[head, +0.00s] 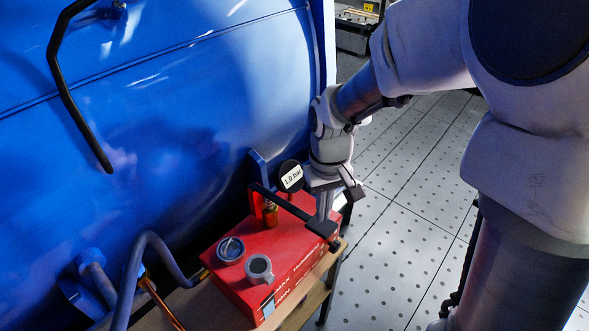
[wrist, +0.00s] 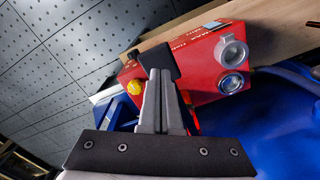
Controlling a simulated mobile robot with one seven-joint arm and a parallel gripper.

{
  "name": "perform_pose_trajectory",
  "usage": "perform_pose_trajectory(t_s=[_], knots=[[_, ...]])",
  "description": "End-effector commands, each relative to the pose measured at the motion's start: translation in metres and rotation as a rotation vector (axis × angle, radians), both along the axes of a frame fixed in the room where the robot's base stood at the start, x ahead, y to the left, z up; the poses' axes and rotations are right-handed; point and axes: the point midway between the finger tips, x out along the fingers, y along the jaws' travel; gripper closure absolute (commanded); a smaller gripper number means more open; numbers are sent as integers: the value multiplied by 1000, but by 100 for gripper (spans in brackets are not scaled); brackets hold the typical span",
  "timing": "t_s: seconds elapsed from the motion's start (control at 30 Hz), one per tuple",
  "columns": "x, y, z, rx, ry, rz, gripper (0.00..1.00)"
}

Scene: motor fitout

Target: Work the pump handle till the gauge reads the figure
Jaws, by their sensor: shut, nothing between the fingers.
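The red pump box (head: 240,270) sits on a wooden bench, and it also shows in the wrist view (wrist: 196,62). The black pump handle (head: 290,208) slants across its top, with a wider block at the near right end. A round black gauge (head: 291,177) behind the handle carries a white face reading 1.0 bar. My gripper (head: 324,214) points down with its fingers shut at the handle's block end. In the wrist view the shut fingers (wrist: 163,84) reach the black handle end (wrist: 158,60). Whether they touch it or are just above it, I cannot tell.
A grey cup-like fitting (head: 259,268) and a round clear-topped cap (head: 231,249) stand on the box. The large blue tank (head: 170,130) rises close behind. A grey hose (head: 133,265) curves at left. The perforated floor (head: 380,240) at right is open.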

Motion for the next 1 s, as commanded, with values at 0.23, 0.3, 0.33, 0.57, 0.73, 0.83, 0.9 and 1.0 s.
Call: perform_pose_trajectory(t_s=[0.23, 0.3, 0.33, 0.57, 0.73, 0.83, 0.9, 1.0], knots=[[2, 2, -28, 0, 1, 0, 100], [2, 3, -36, 0, 0, 0, 100], [2, 3, -39, 0, 0, 0, 100], [4, 6, -64, 0, 0, 0, 100], [6, 7, -78, 1, -2, 0, 100], [6, 7, -72, 1, -3, 0, 100], [6, 7, -67, 1, -3, 0, 100], [5, 6, -54, 1, -3, 0, 100]])
